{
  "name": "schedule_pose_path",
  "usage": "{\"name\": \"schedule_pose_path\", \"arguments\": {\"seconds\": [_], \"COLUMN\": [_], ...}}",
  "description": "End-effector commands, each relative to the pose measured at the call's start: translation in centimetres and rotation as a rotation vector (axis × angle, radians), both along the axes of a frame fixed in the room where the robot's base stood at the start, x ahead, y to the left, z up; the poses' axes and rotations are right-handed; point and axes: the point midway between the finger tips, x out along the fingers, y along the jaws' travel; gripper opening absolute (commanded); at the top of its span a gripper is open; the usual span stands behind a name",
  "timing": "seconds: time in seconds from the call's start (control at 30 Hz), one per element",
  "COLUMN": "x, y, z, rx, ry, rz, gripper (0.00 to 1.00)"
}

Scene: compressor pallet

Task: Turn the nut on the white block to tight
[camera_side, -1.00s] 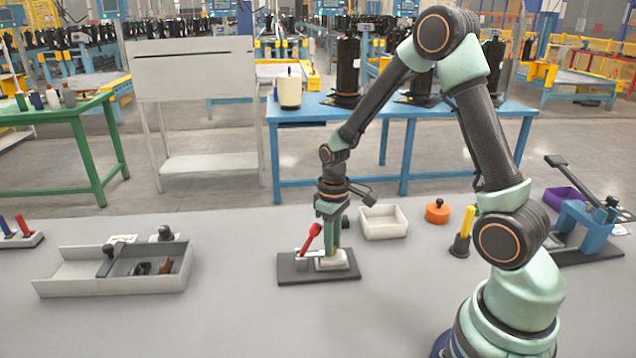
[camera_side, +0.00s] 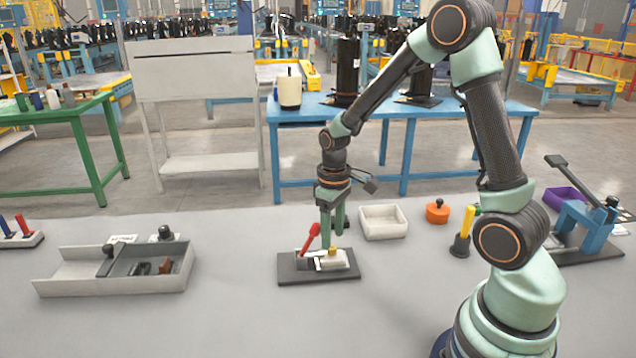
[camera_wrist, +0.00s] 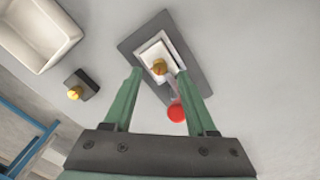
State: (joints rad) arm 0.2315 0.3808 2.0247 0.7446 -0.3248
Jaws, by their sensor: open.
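The white block (camera_side: 330,262) sits on a dark base plate (camera_side: 290,278) on the grey table. A brass nut (camera_side: 333,251) stands on top of the block. A red-handled lever (camera_side: 311,238) rises beside it, tilted. My gripper (camera_side: 333,236) points down above the block, open and empty. In the wrist view the gripper (camera_wrist: 162,88) has its two green fingers apart, one on each side of the white block (camera_wrist: 148,50), with the nut (camera_wrist: 159,67) between their tips in the picture. The red knob (camera_wrist: 176,112) shows close to the right finger. I cannot tell how tight the nut is.
An orange knobbed puck (camera_side: 437,212), a yellow-handled tool (camera_side: 464,232) and a blue clamp (camera_side: 588,228) are to the right. A divided tray (camera_side: 70,287) lies left.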

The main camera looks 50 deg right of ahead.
Motion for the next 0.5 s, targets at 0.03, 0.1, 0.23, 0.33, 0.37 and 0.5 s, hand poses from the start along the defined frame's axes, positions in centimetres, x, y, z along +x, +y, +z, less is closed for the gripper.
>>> {"name": "schedule_pose_path", "arguments": {"seconds": [0.03, 0.1, 0.23, 0.33, 0.37, 0.5], "x": [0.2, 0.2, 0.2, 0.1, 0.1, 0.1], "y": [0.0, -0.1, 0.0, 0.0, 0.0, 0.0], "z": [1.3, 2.8, 5.4, 7.0, 7.4, 8.7], "rx": [-0.002, -0.002, -0.001, -0.002, -0.002, -0.001], "ry": [-0.008, -0.009, -0.007, -0.005, -0.005, -0.002], "rz": [0.0, 0.0, 0.0, 0.0, 0.0, 0.0], "gripper": [0.57, 0.57, 0.57, 0.57, 0.57, 0.57]}}
